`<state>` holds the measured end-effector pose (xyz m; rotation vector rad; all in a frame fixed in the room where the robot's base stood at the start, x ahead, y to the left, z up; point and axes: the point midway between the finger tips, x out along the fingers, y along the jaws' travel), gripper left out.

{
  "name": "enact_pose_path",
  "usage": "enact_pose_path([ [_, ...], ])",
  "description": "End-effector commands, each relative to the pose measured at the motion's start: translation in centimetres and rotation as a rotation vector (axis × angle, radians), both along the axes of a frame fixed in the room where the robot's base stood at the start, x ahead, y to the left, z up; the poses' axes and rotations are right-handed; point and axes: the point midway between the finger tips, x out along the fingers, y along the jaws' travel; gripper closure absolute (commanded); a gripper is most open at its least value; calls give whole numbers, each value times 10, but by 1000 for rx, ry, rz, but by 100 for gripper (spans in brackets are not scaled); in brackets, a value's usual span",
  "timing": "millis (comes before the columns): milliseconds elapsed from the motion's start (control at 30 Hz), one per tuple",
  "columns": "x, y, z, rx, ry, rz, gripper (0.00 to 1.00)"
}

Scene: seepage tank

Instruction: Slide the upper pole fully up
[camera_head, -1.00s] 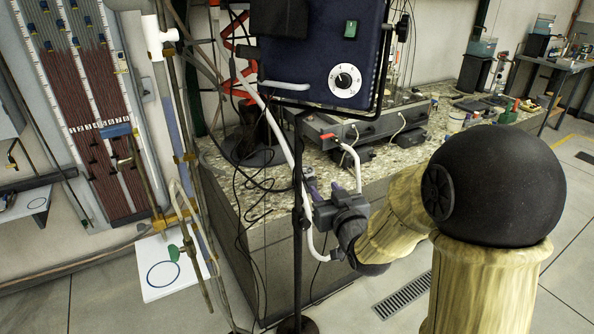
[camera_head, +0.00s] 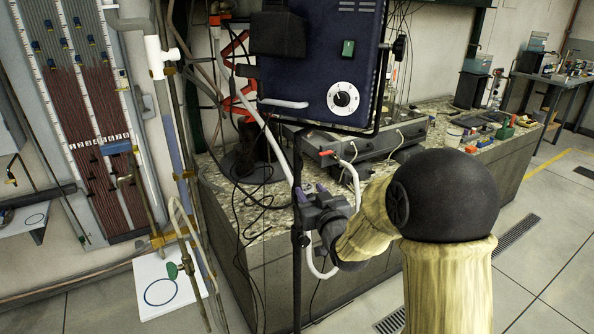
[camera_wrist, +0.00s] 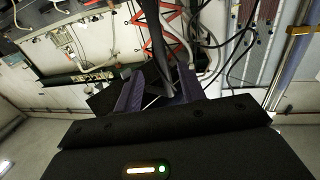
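A dark upright pole (camera_head: 297,165) carries a blue control box (camera_head: 325,65) with a white dial. My gripper (camera_head: 309,190) is beside the pole, below the box, reaching in from the right. In the wrist view the two purple fingers of my gripper (camera_wrist: 160,88) stand apart, with the dark pole (camera_wrist: 151,28) running up between their tips. Gaps show on both sides of it, and I cannot tell whether a finger touches it. The pole's foot is out of view. Where the upper pole enters the lower one is not clear.
A stone-topped bench (camera_head: 235,220) with equipment stands close behind the pole. Loose black cables and a white hose (camera_head: 280,150) hang near it. A manometer board (camera_head: 85,120) is at the left. Open floor (camera_head: 530,270) lies at the right.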

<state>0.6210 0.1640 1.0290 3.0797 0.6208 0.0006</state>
Motion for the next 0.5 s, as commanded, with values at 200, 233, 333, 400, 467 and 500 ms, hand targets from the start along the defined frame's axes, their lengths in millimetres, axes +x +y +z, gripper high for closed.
enact_pose_path([
  [200,33,14,0,0,1,1,60],
  [233,38,16,1,0,0,0,60],
  [333,52,22,0,0,1,0,60],
  [400,62,26,1,0,0,0,60],
  [467,70,30,1,0,0,0,60],
  [500,75,32,0,0,0,1,60],
])
